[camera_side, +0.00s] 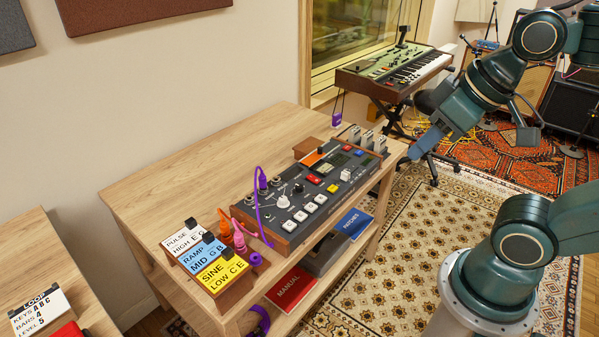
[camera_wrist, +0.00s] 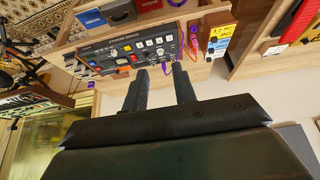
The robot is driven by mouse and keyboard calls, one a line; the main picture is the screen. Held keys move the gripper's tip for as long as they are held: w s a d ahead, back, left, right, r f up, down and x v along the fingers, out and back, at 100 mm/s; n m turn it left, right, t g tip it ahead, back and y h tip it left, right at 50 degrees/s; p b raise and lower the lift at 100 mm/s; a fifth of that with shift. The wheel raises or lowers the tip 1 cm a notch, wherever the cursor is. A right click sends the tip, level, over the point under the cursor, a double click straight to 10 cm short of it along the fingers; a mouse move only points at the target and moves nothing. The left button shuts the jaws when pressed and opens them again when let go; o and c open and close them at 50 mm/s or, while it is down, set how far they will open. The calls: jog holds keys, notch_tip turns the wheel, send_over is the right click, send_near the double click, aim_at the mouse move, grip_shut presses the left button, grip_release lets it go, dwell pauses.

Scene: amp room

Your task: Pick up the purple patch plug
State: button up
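A purple patch plug (camera_side: 262,183) stands upright in the left part of the dark synth panel (camera_side: 315,189). Its purple cable runs down the panel's left end to a purple end piece (camera_side: 255,259) beside the yellow label block. In the wrist view purple cable (camera_wrist: 166,68) shows near the panel (camera_wrist: 150,46); the plug itself is hard to make out there. My gripper (camera_side: 416,154) is in the air to the right of the table, well apart from the plug. In the wrist view its two fingers (camera_wrist: 160,67) are spread with nothing between them.
White, blue and yellow label blocks (camera_side: 222,272) are at the table's front. A red manual (camera_side: 291,289) lies on the shelf below.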

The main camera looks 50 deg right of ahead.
jog(key=o, duration=0.3)
jog(key=shift+o, duration=0.2)
jog(key=w+d+r+n+g, duration=0.2)
jog(key=w+n, duration=0.7)
jog(key=w, duration=1.4)
jog(key=w+f+n+g, duration=0.3)
jog(key=w+f+n, duration=0.6)
jog(key=w+f, duration=0.9)
jog(key=shift+w+d+f+g, duration=0.3)
jog(key=shift+w+d, duration=0.15)
jog(key=shift+w, duration=0.1)
